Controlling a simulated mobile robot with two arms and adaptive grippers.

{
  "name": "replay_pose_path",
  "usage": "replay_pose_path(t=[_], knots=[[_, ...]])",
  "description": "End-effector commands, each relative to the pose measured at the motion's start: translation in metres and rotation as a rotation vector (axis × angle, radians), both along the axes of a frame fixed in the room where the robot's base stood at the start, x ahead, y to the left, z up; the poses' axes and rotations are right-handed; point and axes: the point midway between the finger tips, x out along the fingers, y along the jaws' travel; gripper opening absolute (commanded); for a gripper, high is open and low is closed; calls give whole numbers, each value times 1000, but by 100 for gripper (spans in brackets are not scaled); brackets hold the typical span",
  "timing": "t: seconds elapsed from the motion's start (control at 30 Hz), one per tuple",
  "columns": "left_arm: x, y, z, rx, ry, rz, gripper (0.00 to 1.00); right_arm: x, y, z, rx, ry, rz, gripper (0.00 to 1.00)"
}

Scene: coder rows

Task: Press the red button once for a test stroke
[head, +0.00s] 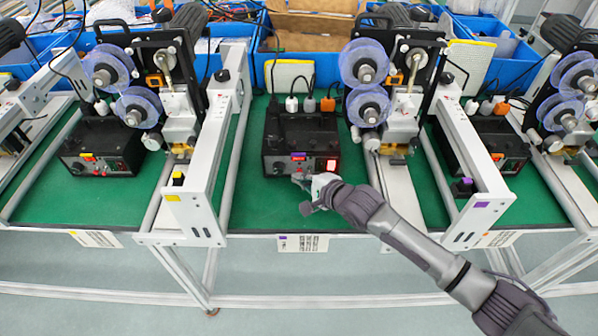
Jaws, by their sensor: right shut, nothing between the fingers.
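A black control box (301,132) stands on the green mat in the middle of the head view. My right gripper (300,180) reaches in from the lower right. It is shut and empty, just in front of the panel's lower edge, to the right of the red button. I cannot tell whether it touches the panel. My left gripper is not in view.
Similar black boxes stand at the left (95,143) and right (497,143). White rails (222,160) and coder machines with blue-rimmed reels (367,105) flank the middle box. The green mat (255,205) in front is clear. Blue bins line the back.

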Motion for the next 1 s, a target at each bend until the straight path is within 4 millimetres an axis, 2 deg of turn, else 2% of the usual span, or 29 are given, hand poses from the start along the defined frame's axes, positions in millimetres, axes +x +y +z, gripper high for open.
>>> replay_pose_path(t=[0.37, 0.8, 1.0], knots=[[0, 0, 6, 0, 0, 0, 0, -3, -1, 1, 0, -1, -1, 0], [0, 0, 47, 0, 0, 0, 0, -46, 0, 4, 2, 4, -1, 0], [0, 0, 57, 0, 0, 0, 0, -60, 0, 2, 0, 1, 0, 0]])
